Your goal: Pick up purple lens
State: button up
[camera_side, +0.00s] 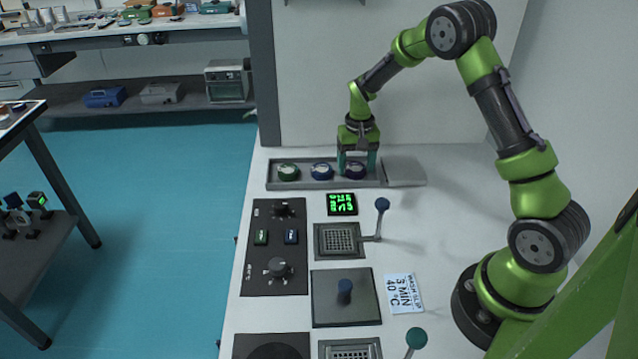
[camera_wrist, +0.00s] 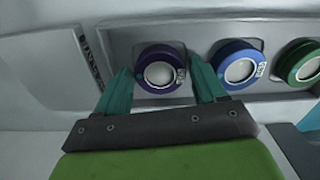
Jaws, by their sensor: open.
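The purple lens (camera_side: 355,171) sits in the grey tray (camera_side: 276,185), at the right end of a row of lenses in the side view. It is a round dark purple ring with a pale centre, and it also shows in the wrist view (camera_wrist: 148,82). My gripper (camera_side: 357,165) is lowered over it, pointing down. In the wrist view my gripper's teal fingers (camera_wrist: 161,84) are open, one on each side of the purple lens. I cannot tell whether they touch it.
A blue lens (camera_side: 321,170) and a green lens (camera_side: 288,171) stand left of the purple one in the tray. A flat grey piece (camera_side: 404,171) adjoins the tray's right end. A control panel (camera_side: 272,213) and a blue-knobbed lever (camera_side: 382,205) are nearer the camera.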

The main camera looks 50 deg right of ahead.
jog(key=c, duration=0.8)
jog(key=shift+r, duration=0.1)
jog(key=shift+c, duration=0.2)
